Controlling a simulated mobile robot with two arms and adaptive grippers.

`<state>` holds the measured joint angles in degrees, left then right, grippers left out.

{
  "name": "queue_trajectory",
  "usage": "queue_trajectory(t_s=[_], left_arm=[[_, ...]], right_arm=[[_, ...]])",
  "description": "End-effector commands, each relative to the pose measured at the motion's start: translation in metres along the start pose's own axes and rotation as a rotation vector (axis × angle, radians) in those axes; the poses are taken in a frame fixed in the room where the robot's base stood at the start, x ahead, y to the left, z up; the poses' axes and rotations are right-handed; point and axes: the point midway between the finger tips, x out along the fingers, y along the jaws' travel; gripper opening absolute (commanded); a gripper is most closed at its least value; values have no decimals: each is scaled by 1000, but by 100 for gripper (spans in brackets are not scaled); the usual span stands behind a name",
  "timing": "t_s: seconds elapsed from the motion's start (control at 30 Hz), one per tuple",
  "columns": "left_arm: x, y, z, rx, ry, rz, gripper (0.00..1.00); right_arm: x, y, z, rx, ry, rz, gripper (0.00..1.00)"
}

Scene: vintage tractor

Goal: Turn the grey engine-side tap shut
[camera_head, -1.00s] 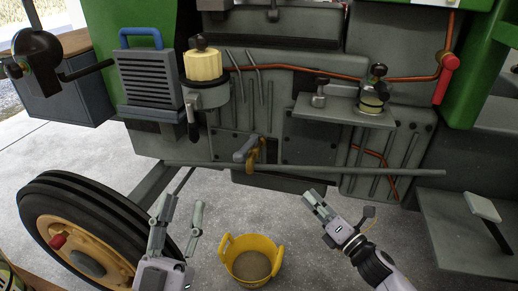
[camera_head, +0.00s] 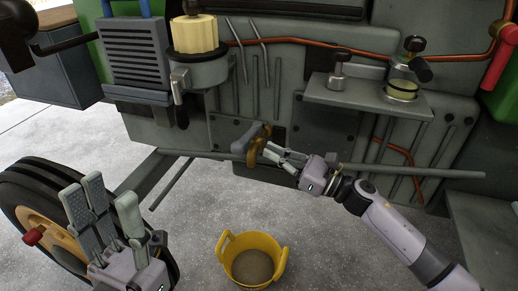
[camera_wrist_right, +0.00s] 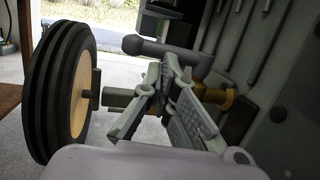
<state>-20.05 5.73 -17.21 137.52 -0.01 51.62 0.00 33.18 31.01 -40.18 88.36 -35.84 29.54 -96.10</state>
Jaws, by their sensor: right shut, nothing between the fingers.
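The grey tap handle (camera_head: 247,138) sits low on the engine side, with a brass body (camera_head: 258,150) beside it. In the right wrist view the grey handle (camera_wrist_right: 150,46) lies across just beyond my fingertips, and the brass part (camera_wrist_right: 225,97) shows behind the fingers. My right gripper (camera_head: 270,153) is shut and empty, its tips close to the tap's right side. In the right wrist view my right gripper's tips (camera_wrist_right: 170,68) come together just below the handle; whether they touch it I cannot tell. My left gripper (camera_head: 110,190) is open and empty near the front wheel.
A yellow tub (camera_head: 252,268) stands on the floor below the tap. The wheel (camera_head: 30,195) is left.

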Motion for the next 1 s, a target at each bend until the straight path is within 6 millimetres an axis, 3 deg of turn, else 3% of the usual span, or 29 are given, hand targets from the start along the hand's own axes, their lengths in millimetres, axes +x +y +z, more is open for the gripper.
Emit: queue_trajectory(t_s=[0.1, 0.3, 1.0], left_arm=[[-6, 0, 2, 0, 0, 1, 39], [-5, 0, 3, 1, 7, 6, 39], [2, 0, -1, 1, 23, 5, 39]], right_arm=[[21, 0, -1, -1, -2, 2, 0], [40, 0, 0, 2, -1, 0, 0], [52, 6, -1, -3, -2, -33, 0]])
